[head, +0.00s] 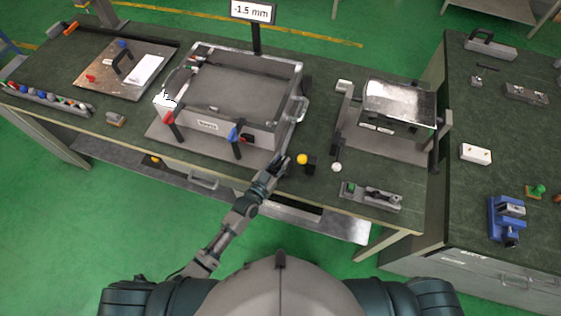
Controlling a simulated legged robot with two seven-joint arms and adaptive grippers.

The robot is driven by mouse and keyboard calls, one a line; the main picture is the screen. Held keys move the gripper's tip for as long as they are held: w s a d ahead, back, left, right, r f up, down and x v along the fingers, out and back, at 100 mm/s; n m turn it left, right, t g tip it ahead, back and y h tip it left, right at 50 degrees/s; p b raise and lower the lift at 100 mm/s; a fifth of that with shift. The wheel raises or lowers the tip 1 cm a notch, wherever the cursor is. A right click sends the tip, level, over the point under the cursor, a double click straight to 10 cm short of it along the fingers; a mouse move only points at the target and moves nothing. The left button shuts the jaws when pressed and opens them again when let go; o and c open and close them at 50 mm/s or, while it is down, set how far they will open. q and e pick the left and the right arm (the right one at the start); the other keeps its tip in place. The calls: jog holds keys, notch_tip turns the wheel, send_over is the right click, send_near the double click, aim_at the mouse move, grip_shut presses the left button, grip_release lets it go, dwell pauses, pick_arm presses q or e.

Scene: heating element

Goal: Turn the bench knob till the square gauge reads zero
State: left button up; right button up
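The gauge display (253,11) on a black post behind the metal frame reads -1.5 mm. A yellow round knob (302,159) sits at a small black block (311,166) near the bench's front edge. A white ball-shaped piece (336,167) is just right of it; I cannot tell for certain which is the bench knob. My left gripper (284,162) is just left of the yellow knob, by the frame's front right corner. Its fingers are too small and dark to tell whether they are open or touch anything. My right gripper is not in view.
A large metal frame (262,133) with red and blue clamp handles stands left of my gripper. A metal box on a stand (400,103) is at right. A small levelling tool (371,196) lies near the front edge. A second bench (470,120) stands at far right.

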pick_arm(q)
jog(key=o, duration=0.8)
jog(key=shift+f, duration=0.1)
jog(key=shift+c, duration=0.2)
jog(key=shift+s, duration=0.1)
jog(key=v, duration=1.1)
jog(key=shift+s+a, duration=0.25)
jog(key=shift+s, duration=0.1)
jog(key=shift+f, duration=0.1)
